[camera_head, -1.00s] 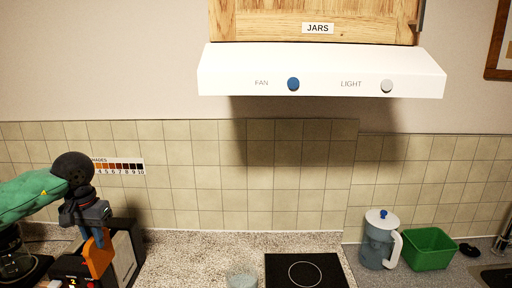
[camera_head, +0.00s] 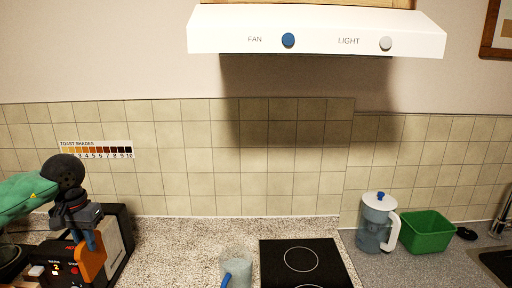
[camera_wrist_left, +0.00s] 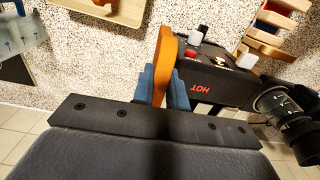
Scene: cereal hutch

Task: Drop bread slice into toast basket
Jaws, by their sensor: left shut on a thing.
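My left gripper (camera_head: 90,236) is shut on an orange-brown bread slice (camera_head: 92,266), which hangs on edge below the fingers. In the left wrist view the slice (camera_wrist_left: 166,58) stands between the blue fingers (camera_wrist_left: 160,88). It overlaps the near side of the black toaster (camera_wrist_left: 212,84), and I cannot tell whether they touch. In the head view the toaster (camera_head: 120,222) is behind the slice. A green open basket (camera_head: 427,234) stands far right; I cannot tell if it is the toast basket. A tan tray (camera_wrist_left: 125,12) shows at the top of the wrist view. My right gripper is not in view.
A cup with a blue handle (camera_head: 236,268) stands left of the black cooktop (camera_head: 300,258). A lidded jug (camera_head: 377,222) is beside the green basket. The range hood (camera_head: 320,32) hangs above. Speckled counter (camera_head: 185,245) between toaster and cup is clear.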

